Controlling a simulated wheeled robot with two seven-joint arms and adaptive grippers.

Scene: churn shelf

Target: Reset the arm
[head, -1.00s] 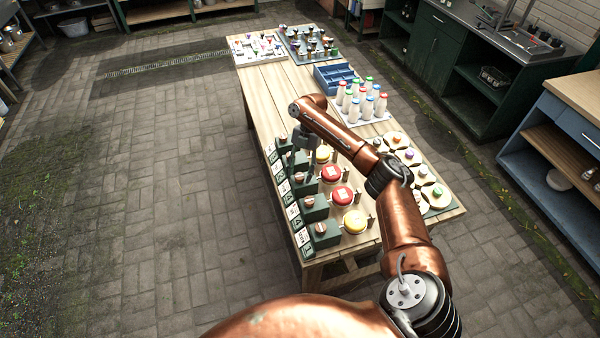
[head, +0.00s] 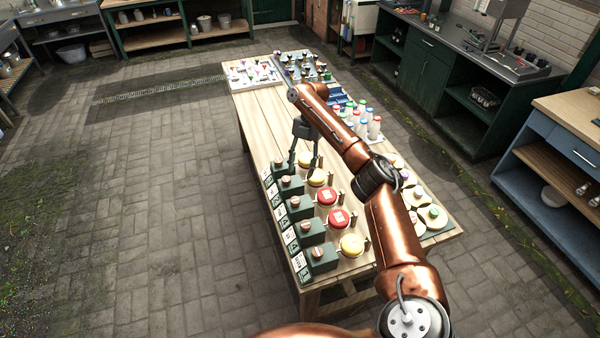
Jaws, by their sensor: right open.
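My right arm reaches over the wooden table (head: 262,118) from the lower right. Its right gripper (head: 303,165) points down above the far end of a row of dark green blocks, with its fingers apart and nothing seen between them. One fingertip is near a yellow round lid (head: 305,160); I cannot tell whether it touches. The row includes a green block (head: 318,258) at the near end, with a yellow disc (head: 352,245) and a red disc (head: 338,219) beside the blocks. My left gripper is not in view.
Bottles with coloured caps (head: 373,127) and a blue tray (head: 337,95) stand right of the arm, partly hidden. Round pale discs (head: 433,216) lie at the table's right edge. Trays of small items (head: 252,73) fill the far end. The table's left middle is bare.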

